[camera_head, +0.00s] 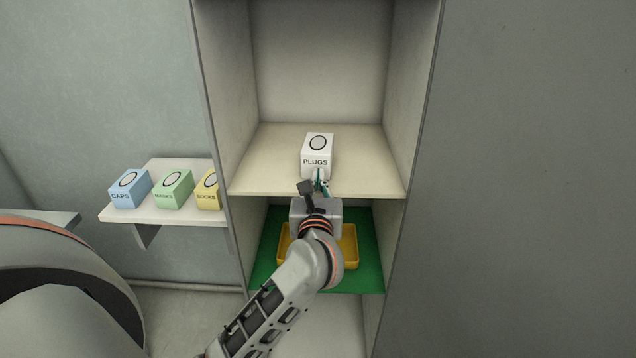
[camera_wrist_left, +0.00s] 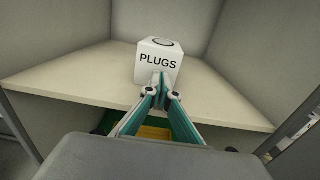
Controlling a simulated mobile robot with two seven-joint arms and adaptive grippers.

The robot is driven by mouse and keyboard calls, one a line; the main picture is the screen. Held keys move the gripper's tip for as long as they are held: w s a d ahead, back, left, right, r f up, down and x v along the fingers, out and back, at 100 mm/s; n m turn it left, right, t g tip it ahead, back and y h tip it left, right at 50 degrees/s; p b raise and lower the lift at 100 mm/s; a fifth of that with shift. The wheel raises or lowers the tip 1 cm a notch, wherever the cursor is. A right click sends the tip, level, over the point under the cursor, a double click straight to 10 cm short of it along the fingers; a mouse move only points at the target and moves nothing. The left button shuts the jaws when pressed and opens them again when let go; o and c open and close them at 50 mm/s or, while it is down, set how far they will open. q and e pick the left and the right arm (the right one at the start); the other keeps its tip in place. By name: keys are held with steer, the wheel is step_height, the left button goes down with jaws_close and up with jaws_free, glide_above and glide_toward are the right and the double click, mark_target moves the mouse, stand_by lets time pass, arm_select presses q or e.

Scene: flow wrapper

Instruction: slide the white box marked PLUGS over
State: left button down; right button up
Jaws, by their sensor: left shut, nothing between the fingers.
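The white box marked PLUGS (camera_head: 317,150) stands upright on the upper shelf (camera_head: 260,165) of the cabinet, near the middle. It also shows in the left wrist view (camera_wrist_left: 158,60), with its marked face toward me. My left gripper (camera_head: 320,178) is shut and empty at the lower front of the box. In the left wrist view its fingertips (camera_wrist_left: 162,80) overlap the lower part of the box front; whether they touch it I cannot tell. My right gripper is not in view.
A lower shelf with a green mat (camera_head: 370,275) holds a yellow tray (camera_head: 350,250) beneath my arm. Side walls bound the upper shelf. On a left side shelf stand a blue CAPS box (camera_head: 129,190), a green MASKS box (camera_head: 172,190) and a yellow box (camera_head: 208,190).

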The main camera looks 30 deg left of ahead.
mark_target(317, 148)
arm_select(q)
steer(key=x, duration=0.6)
steer(key=shift+w+a+b, duration=0.2)
steer(key=shift+w+b, duration=0.1)
steer(key=shift+w, duration=0.05)
steer(key=shift+s+d, duration=0.1)
steer(key=shift+d, duration=0.05)
